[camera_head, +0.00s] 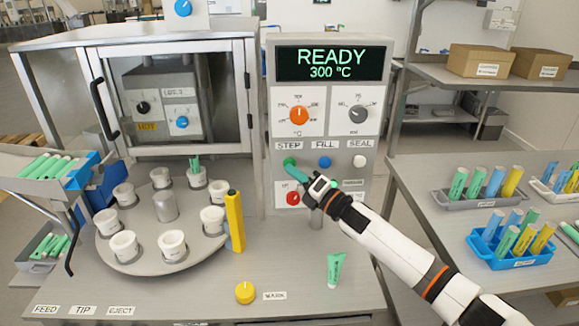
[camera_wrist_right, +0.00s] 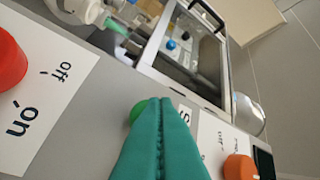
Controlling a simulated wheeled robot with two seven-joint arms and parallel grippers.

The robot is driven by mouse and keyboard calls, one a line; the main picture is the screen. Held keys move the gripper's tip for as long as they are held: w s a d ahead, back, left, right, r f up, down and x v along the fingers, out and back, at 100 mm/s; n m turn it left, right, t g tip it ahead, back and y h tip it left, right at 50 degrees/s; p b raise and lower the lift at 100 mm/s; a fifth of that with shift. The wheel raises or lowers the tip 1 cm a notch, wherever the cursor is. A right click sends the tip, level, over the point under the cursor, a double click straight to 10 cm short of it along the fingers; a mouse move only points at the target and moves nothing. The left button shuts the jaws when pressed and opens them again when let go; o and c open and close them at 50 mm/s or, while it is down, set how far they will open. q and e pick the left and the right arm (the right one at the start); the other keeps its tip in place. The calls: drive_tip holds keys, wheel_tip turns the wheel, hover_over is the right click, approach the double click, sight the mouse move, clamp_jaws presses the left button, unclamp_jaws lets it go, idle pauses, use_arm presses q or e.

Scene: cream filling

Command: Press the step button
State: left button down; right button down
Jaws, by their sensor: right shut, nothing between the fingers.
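The green step button (camera_head: 289,161) sits under the STEP label on the grey control panel (camera_head: 330,139). It also shows in the right wrist view (camera_wrist_right: 138,109), partly hidden behind my fingers. My right gripper (camera_head: 294,167) has teal fingers shut together with nothing between them. The fingertips are right at the step button, overlapping its lower right edge in the head view. I cannot tell whether they touch it. My left gripper is in neither view.
A blue FILL button (camera_head: 324,161) and a white SEAL button (camera_head: 359,160) sit to the right. A red knob (camera_head: 293,198) is below. A turntable (camera_head: 135,258) with several white cups stands left. A green tube (camera_head: 335,269) stands on the front table.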

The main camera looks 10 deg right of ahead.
drive_tip(key=shift+w, duration=0.3)
idle(0.6)
drive_tip(key=shift+s, duration=0.95)
drive_tip(key=s, duration=0.1)
drive_tip(key=s+p, duration=0.1)
drive_tip(key=s, duration=0.1)
drive_tip(key=s+p, duration=0.1)
drive_tip(key=s, duration=0.1)
drive_tip(key=shift+a, duration=0.4)
